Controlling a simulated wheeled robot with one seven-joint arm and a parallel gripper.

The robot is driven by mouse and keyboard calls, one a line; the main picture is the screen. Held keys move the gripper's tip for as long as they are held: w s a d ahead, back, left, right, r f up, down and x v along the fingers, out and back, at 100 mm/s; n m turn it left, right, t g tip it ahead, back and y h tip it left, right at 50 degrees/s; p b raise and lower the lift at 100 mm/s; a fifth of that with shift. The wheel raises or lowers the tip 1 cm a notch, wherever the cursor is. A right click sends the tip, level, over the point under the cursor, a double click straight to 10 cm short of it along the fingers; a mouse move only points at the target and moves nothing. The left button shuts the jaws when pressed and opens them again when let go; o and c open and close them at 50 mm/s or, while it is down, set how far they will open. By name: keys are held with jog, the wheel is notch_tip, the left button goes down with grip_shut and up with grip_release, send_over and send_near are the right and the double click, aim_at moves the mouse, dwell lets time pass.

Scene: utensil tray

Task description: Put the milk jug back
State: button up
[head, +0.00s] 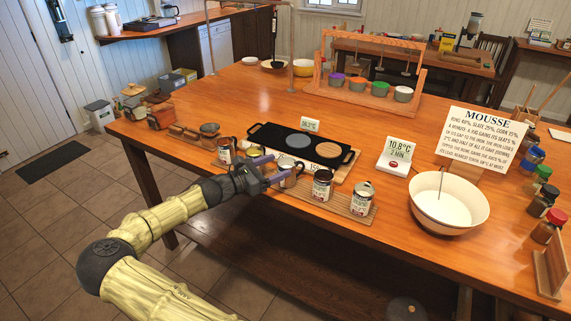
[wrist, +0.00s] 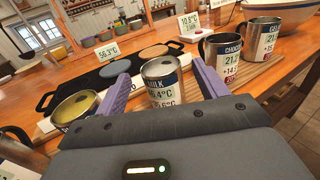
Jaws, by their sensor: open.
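The milk jug (wrist: 163,82) is a metal cup with a white and blue label reading MILK. It stands upright between the two purple fingers of my gripper (wrist: 158,88), which is open, with a gap visible on each side of the jug. In the head view my gripper (head: 279,169) is at the front of the table, and the milk jug (head: 288,178) is partly hidden behind its fingers. The jug appears to be over the wooden rack (head: 340,205) along the table's front; its base is hidden, so I cannot tell what it rests on.
The chocolate jug (head: 322,186) and the gelatine jug (head: 361,198) stand to the right on the rack. A jug with yellow contents (wrist: 75,107) is on the left. The black hot plate (head: 270,135) with two discs lies behind. A white bowl (head: 450,213) stands farther right.

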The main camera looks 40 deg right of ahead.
jog(key=a, duration=0.5)
jog(key=shift+w, duration=0.15)
jog(key=shift+d, duration=0.1)
dwell(0.3)
